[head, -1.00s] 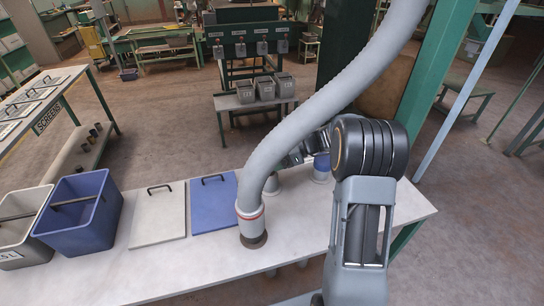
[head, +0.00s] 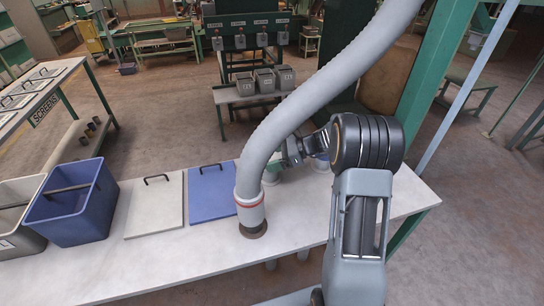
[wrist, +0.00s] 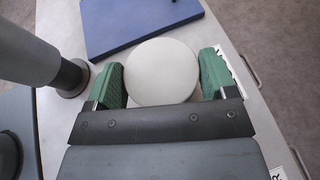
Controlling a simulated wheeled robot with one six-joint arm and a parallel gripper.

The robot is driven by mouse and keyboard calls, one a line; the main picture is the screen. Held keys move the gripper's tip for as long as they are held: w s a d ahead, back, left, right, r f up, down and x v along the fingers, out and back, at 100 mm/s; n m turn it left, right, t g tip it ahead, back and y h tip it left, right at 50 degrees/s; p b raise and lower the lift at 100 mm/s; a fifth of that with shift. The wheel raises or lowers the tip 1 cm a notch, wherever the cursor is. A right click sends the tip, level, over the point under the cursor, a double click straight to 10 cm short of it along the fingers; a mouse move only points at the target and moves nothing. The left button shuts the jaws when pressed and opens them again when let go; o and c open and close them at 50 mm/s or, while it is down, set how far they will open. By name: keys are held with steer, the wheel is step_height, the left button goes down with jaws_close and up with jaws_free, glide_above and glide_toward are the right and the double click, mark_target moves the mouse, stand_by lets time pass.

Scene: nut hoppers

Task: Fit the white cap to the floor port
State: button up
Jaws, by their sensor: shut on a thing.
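The white cap (wrist: 162,72) is a round, pale disc seen from above in the wrist view. My gripper (wrist: 163,66) has its two green fingers shut on the cap's left and right sides. In the head view, the cap (head: 270,179) is partly hidden behind the grey hose, above or on the white table; I cannot tell whether it touches the table. I cannot make out a floor port in either view.
The thick grey hose (head: 249,190) ends at a brown ring (head: 253,231) on the white table (head: 175,262), close to my gripper. A blue lid (head: 211,194), white lid (head: 154,205) and blue bin (head: 76,205) are left.

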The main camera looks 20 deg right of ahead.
steer(key=o, duration=0.8)
steer(key=shift+o, duration=0.2)
steer(key=shift+r, duration=0.1)
steer(key=shift+r, duration=0.3)
step_height(320, 180, up, 3)
steer(key=shift+f+p, duration=0.2)
steer(key=shift+p, duration=0.1)
steer(key=s+r+p, duration=0.1)
steer(key=s+r, duration=0.8)
steer(key=s, duration=0.5)
steer(key=shift+a+r, duration=0.15)
steer(key=shift+r, duration=0.15)
